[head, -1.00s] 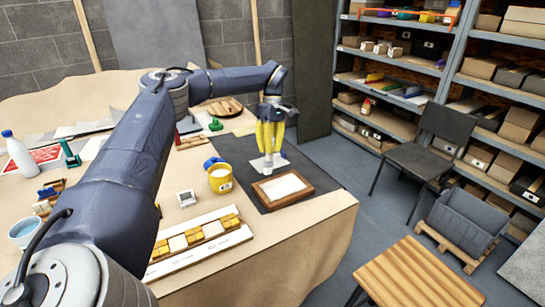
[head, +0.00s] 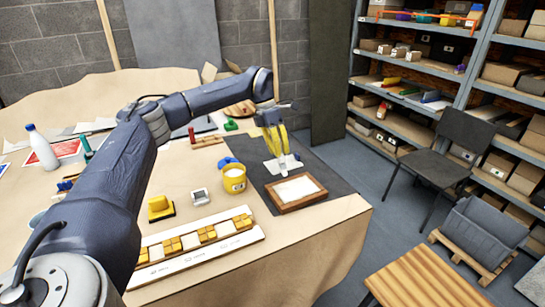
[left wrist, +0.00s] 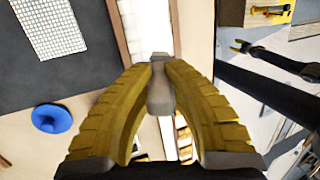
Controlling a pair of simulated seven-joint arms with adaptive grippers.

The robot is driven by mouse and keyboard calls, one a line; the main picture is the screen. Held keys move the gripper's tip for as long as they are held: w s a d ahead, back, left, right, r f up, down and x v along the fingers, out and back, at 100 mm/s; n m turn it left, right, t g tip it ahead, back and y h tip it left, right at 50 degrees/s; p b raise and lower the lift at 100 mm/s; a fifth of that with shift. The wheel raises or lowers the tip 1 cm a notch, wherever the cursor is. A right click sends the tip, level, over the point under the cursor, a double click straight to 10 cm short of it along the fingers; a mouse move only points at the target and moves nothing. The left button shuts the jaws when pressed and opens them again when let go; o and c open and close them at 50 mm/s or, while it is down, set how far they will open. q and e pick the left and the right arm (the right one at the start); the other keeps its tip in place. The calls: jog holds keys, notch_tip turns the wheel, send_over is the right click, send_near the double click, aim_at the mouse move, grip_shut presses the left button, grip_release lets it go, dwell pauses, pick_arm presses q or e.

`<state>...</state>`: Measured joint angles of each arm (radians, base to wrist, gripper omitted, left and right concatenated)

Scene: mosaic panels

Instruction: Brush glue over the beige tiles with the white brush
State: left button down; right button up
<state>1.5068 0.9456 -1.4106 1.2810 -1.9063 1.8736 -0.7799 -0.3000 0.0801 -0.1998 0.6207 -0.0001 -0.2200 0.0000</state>
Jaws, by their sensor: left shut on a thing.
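My left gripper (head: 274,140) has yellow ribbed fingers and is shut on the white brush (head: 283,164). It holds the brush just behind the wooden frame, over the dark mat; I cannot tell whether the brush touches anything. In the left wrist view the fingertips (left wrist: 160,75) close around the brush's greyish handle (left wrist: 159,98). The wooden frame (head: 313,198) has a pale inside. A long white board (head: 165,268) bears yellow and pale beige tiles (head: 227,227). A yellow cup (head: 234,184) with pale contents stands left of the frame. My right gripper does not show in the head view.
A blue piece (head: 229,162) lies behind the cup. A white bottle (head: 41,150) stands at the far left. A chair (head: 447,150) and shelves are beyond the table.

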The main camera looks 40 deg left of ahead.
pick_arm(q)
jog(key=shift+w+r+n+t, duration=0.15)
jog(key=shift+n+t, duration=0.05)
jog(key=shift+n, duration=0.35)
jog(key=shift+w+r+n+t, duration=0.1)
jog(key=shift+r+n+t, duration=0.1)
jog(key=shift+n, duration=0.35)
jog(key=shift+w+a+n+t, duration=0.1)
jog(key=shift+w+n+t, duration=0.1)
jog(key=shift+n, duration=0.45)
jog(key=shift+w+a+n+t, duration=0.1)
jog(key=shift+n+t, duration=0.1)
jog(key=shift+n, duration=0.45)
jog(key=shift+f, duration=0.15)
